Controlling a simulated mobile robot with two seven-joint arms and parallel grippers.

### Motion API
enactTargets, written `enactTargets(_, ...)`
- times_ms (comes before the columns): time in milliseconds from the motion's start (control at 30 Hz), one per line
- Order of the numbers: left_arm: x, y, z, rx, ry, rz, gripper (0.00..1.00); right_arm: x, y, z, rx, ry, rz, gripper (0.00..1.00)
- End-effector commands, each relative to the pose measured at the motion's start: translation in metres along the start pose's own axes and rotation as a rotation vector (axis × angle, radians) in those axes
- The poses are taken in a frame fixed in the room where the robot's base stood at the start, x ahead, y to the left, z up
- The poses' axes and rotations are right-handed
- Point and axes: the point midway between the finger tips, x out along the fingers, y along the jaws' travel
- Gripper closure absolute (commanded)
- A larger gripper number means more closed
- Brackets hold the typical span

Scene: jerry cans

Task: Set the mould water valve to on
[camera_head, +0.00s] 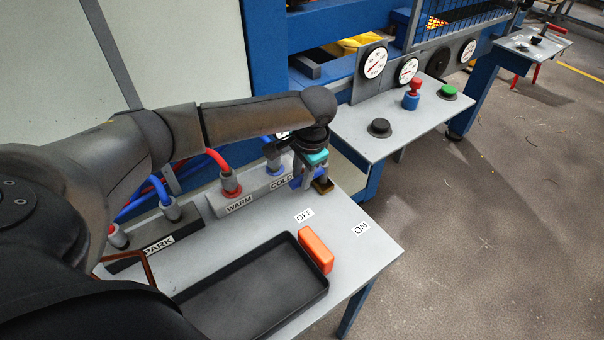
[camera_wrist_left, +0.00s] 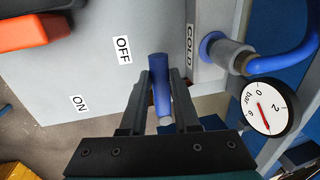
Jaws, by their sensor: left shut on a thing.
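The mould water valve shows a blue lever handle (camera_wrist_left: 160,88) in the left wrist view. It lies between the two dark fingers of my left gripper (camera_wrist_left: 164,76), which is shut on it. The OFF label (camera_wrist_left: 123,50) is close beside the lever's end, and the ON label (camera_wrist_left: 79,103) is farther left. In the head view my left gripper (camera_head: 312,184) points down at the table's back right, by the COLD label (camera_head: 282,182). There the OFF label (camera_head: 304,215) and ON label (camera_head: 361,228) lie in front of it. The gripper hides most of the valve. My right gripper is not in view.
An orange block (camera_head: 316,250) stands beside a black tray (camera_head: 255,290) on the grey table (camera_head: 378,253). Hose couplings stand at WARM (camera_head: 231,186) and PARK (camera_head: 172,211). A second panel (camera_head: 405,128) with buttons and gauges is behind right.

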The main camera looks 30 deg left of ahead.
Motion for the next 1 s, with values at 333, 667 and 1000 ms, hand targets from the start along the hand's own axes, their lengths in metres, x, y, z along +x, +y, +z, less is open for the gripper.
enactTargets(333,0.000,0.000,0.000,0.000,0.001,0.000,1.00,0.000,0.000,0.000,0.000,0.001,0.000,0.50)
enactTargets(667,-0.001,0.000,0.000,0.000,0.001,0.000,1.00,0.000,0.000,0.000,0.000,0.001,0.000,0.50)
enactTargets(1000,-0.003,0.003,0.000,-0.046,-0.010,0.001,1.00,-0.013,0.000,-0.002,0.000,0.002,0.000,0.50)
